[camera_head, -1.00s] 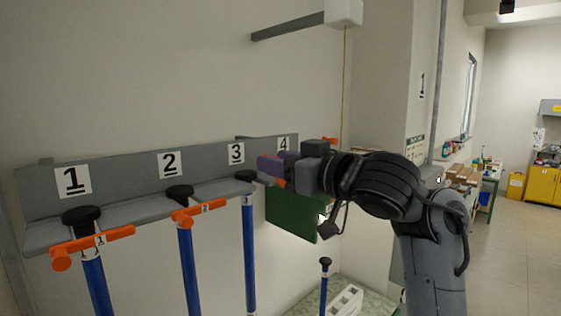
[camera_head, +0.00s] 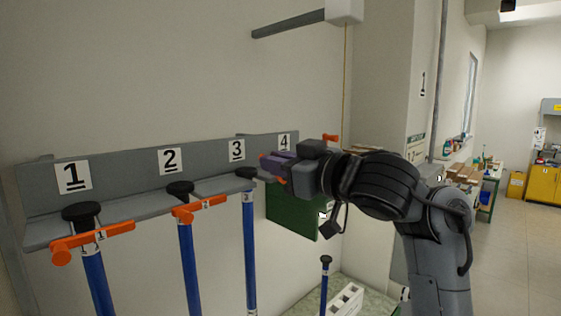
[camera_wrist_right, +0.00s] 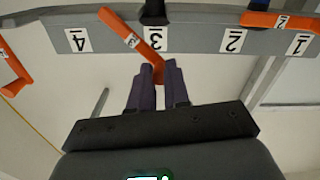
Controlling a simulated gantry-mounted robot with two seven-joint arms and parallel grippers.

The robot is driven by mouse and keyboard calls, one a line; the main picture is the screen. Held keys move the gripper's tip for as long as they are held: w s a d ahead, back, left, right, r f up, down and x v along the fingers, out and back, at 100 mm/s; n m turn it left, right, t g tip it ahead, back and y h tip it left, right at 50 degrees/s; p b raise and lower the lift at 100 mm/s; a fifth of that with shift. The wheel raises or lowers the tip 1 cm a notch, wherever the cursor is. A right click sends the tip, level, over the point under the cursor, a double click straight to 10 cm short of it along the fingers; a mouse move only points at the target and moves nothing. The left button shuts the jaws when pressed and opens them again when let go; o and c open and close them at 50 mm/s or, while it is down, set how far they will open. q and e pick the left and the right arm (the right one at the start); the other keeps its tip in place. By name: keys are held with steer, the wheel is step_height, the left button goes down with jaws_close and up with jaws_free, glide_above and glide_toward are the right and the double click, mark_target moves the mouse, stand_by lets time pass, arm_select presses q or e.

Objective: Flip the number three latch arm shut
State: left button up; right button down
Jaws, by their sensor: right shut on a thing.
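The number three latch arm (camera_wrist_right: 132,38) is an orange bar with a label, seen in the right wrist view. It slants beside the 3 plate (camera_wrist_right: 155,39) and stands clear of the rod in slot three. My right gripper (camera_wrist_right: 155,80) has its purple fingers shut on the orange knob end of this arm. In the head view my right gripper (camera_head: 272,164) is near slot four, right of the blue rod three (camera_head: 249,240). There the number three latch arm is mostly hidden behind the fingers. My left gripper is not in view.
Latch arms one (camera_head: 95,243) and two (camera_head: 198,209) lie across the front of their rods on the grey rack (camera_head: 125,170). An orange latch arm (camera_wrist_right: 12,78) sticks out at slot four. A black-capped rod (camera_head: 325,275) stands below at a white block (camera_head: 346,300).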

steer(key=shift+s+a+f+n+b, duration=0.25)
steer(key=shift+f+n, duration=0.25)
steer(key=shift+n, duration=0.45)
steer(key=shift+s+a+f+n+b, duration=0.15)
steer(key=shift+a+f+n+b, duration=0.15)
steer(key=shift+f+n, duration=0.5)
steer(key=shift+s+a+f+n+b, duration=0.2)
steer(key=shift+a+f+n+b, duration=0.1)
steer(key=shift+n, duration=0.85)
steer(key=c, duration=1.1)
jaws_free()
steer(key=shift+s+d, duration=0.1)
steer(key=shift+d, duration=0.05)
steer(key=b+v, duration=0.3)
steer(key=v, duration=0.7)
steer(key=shift+s+d, duration=0.2)
steer(key=shift+c, duration=0.2)
